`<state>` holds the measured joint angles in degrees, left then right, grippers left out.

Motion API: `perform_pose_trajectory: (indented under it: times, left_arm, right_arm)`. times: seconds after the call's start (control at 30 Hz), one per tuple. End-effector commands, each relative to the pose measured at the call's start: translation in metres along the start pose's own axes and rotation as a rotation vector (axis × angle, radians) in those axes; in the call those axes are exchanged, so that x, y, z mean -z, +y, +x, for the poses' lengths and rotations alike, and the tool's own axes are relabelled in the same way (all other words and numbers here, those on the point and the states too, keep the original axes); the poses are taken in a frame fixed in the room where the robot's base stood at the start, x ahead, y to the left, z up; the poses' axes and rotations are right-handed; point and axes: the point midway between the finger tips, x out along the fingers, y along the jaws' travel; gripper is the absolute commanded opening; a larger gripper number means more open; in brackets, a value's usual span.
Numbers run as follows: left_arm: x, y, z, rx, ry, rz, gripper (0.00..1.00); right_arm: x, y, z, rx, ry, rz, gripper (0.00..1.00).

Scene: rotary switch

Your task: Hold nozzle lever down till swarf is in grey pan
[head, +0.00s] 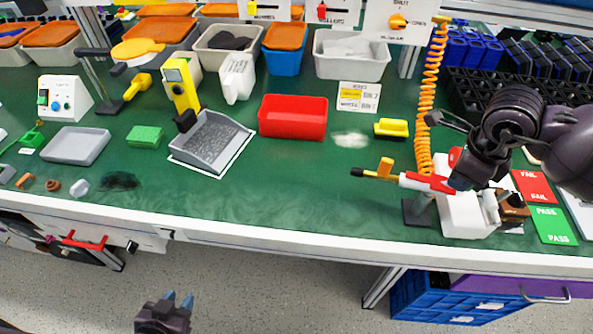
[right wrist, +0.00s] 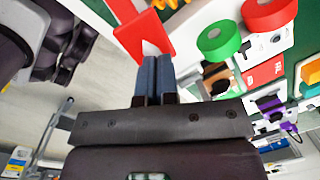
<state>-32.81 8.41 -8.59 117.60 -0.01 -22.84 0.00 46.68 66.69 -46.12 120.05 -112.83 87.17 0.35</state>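A red and white air nozzle (head: 425,182) with an orange lever (head: 386,168) and black tip sits in a stand at the bench's right front, pointing left. My right gripper (head: 458,183) is at its rear; in the right wrist view its blue fingers (right wrist: 154,62) are close together, tips at the nozzle's red and white part (right wrist: 145,32). I cannot tell whether they touch it. A pale patch (head: 350,140), perhaps the swarf, lies right of a red bin. A grey pan (head: 205,140) lies on a white outline at centre left. My left gripper (head: 178,298) is open and empty, before the bench.
A red bin (head: 293,117) stands between the grey pan and pale patch. A yellow brush (head: 391,128) lies right of the patch. An orange coiled hose (head: 431,90) hangs above the nozzle. Red and green FAIL/PASS mats (head: 550,222) lie at right. The front strip is mostly clear.

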Motion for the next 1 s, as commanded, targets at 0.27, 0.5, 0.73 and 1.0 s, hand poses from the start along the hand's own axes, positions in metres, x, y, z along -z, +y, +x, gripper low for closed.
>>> perform_pose_trajectory:
  times: [0.27,0.5,0.73,1.0]
  left_arm:
    - [-0.001,0.000,0.000,0.000,-0.001,0.000,0.34]
    - [0.011,-0.001,-0.003,0.002,0.018,0.000,0.34]
    - [0.025,-0.002,-0.007,0.004,0.038,0.000,0.34]
    - [0.042,-0.004,-0.011,0.005,0.063,0.000,0.34]
  right_arm:
    - [0.009,0.017,0.031,-0.075,0.047,0.005,0.00]
    - [0.008,0.016,0.015,-0.077,0.046,0.004,0.00]
    - [0.008,0.015,-0.003,-0.075,0.046,0.002,0.00]
    - [0.007,0.013,-0.024,-0.068,0.044,0.000,0.00]
